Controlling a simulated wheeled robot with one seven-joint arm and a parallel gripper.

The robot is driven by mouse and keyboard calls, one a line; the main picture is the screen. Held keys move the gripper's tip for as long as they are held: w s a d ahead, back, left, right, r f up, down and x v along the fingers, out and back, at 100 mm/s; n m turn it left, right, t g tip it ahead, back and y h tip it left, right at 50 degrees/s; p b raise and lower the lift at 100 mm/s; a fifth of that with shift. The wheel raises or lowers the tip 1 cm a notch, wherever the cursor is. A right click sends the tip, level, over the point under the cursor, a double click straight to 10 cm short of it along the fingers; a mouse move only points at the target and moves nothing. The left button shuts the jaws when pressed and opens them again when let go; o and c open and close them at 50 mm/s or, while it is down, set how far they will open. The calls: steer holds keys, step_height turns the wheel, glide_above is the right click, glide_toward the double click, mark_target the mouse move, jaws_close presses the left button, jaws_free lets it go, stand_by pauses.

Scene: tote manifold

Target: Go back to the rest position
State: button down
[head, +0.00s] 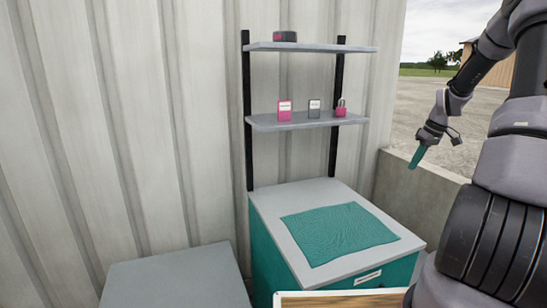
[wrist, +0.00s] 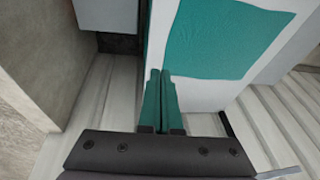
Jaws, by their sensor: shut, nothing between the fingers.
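My gripper (head: 417,156) has teal fingers and hangs in the air at the right of the head view, in front of the low concrete wall. In the wrist view my gripper (wrist: 160,72) has its two fingers together with nothing between them. It is to the right of the shelves and above and right of the cabinet, apart from both.
A grey-topped teal cabinet (head: 275,225) bears a teal cloth (head: 338,232). Above it, the upper shelf (head: 330,48) holds a dark round item (head: 285,36). The lower shelf (head: 285,124) holds a pink box (head: 284,110), a grey box (head: 314,109) and a pink padlock (head: 341,110). A low wall (head: 425,190) stands right.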

steer(key=s+a+r+m+t+h, duration=0.1)
steer(key=s+a+r+m, duration=0.1)
steer(key=s+a+r, duration=0.55)
steer(key=s+a+r+m+t+h, duration=0.15)
steer(key=s+a+r, duration=0.25)
steer(key=a+r, duration=0.55)
steer(key=s+a+r+m+t+y, duration=0.1)
steer(key=s+a+r+m, duration=0.1)
steer(key=s, duration=0.7)
steer(key=s+a+r+m+t+y, duration=0.1)
steer(key=s+a+r+m, duration=0.2)
steer(key=s, duration=0.7)
step_height(320, 180, up, 3)
steer(key=shift+a+f, duration=0.1)
steer(key=shift+a, duration=1.15)
